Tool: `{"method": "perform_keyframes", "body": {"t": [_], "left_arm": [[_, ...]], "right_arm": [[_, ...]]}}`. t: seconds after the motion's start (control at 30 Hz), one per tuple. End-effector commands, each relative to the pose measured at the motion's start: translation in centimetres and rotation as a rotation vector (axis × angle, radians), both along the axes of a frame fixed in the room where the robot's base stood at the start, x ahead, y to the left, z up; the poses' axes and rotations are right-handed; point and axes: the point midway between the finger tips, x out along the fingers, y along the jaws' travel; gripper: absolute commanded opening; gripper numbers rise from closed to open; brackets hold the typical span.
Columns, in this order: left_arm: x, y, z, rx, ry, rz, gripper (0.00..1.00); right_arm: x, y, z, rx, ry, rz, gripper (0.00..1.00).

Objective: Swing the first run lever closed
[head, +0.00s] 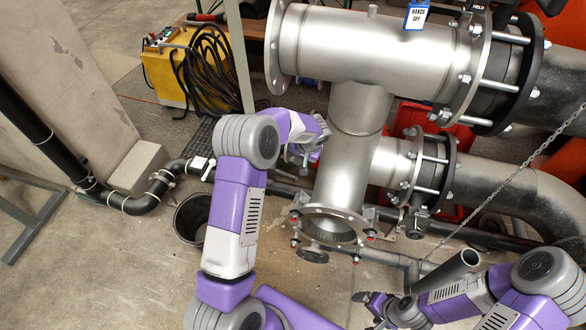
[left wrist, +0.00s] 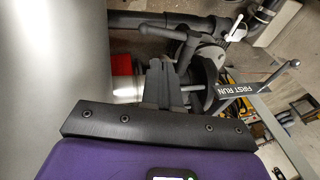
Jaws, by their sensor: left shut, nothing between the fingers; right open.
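A grey handle (left wrist: 168,28) on a dark fitting shows beyond the fingertips. I cannot tell which is the lever, or whether the fingers touch it. My right gripper (head: 370,308) is open and empty, low in the head view.
A large steel tee pipe (head: 345,110) with bolted flanges fills the middle. A black pipe with a white handle (head: 208,168) and a black bucket (head: 190,218) are at left. A yellow machine (head: 172,75) with coiled cable stands behind. A chain (head: 505,185) hangs at right.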

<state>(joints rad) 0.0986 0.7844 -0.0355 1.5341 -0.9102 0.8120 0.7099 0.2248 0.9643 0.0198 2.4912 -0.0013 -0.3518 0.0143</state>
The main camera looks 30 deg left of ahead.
Motion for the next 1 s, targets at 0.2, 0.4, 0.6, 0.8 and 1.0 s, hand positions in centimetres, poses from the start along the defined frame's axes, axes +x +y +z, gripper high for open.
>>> {"method": "perform_keyframes", "body": {"t": [0.2, 0.4, 0.6, 0.8, 1.0], "left_arm": [[0.3, 1.0, -3.3, -0.001, 0.003, 0.002, 0.00], [0.8, 2.3, -7.5, -0.002, 0.003, 0.003, 0.00], [1.4, 3.4, -11.0, -0.003, 0.001, 0.001, 0.00], [1.7, 4.1, -12.7, -0.002, 0.001, 0.000, 0.00], [1.7, 4.2, -13.0, -0.002, 0.000, 0.000, 0.00]], "right_arm": [[0.0, 0.0, -1.0, 0.000, -0.001, 0.000, 0.90], [0.0, 0.0, -2.1, 0.000, -0.001, 0.000, 0.90], [0.0, 0.0, -3.2, 0.000, -0.001, 0.000, 0.90], [0.0, 0.0, -3.7, 0.000, -0.001, 0.000, 0.90], [0.0, 0.0, -3.8, 0.000, -0.001, 0.000, 0.90]]}}
